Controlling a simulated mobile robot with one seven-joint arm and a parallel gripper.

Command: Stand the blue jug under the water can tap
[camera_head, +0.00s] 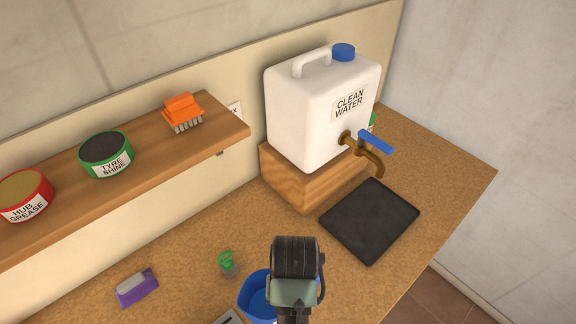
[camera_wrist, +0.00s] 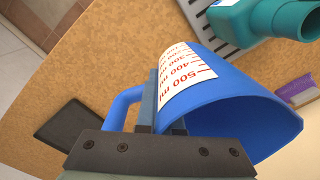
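The blue jug (camera_head: 256,293) is near the front of the worktop, partly hidden behind my gripper in the head view. In the wrist view the blue jug (camera_wrist: 240,100) shows its white label with red millilitre marks, its open mouth and its handle on the left. My gripper (camera_wrist: 160,118) is at the handle side of the jug, with its fingers against or very near the jug; whether they pinch it I cannot tell. The white water can (camera_head: 315,110) stands on a wooden block. Its brass tap (camera_head: 366,155) with a blue lever hangs out over a black mat (camera_head: 370,221).
The wooden block (camera_head: 310,185) backs the mat. A teal object (camera_wrist: 265,18) is close to the jug's rim. A shelf (camera_head: 60,200) holds tins and an orange brush. The mat is empty.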

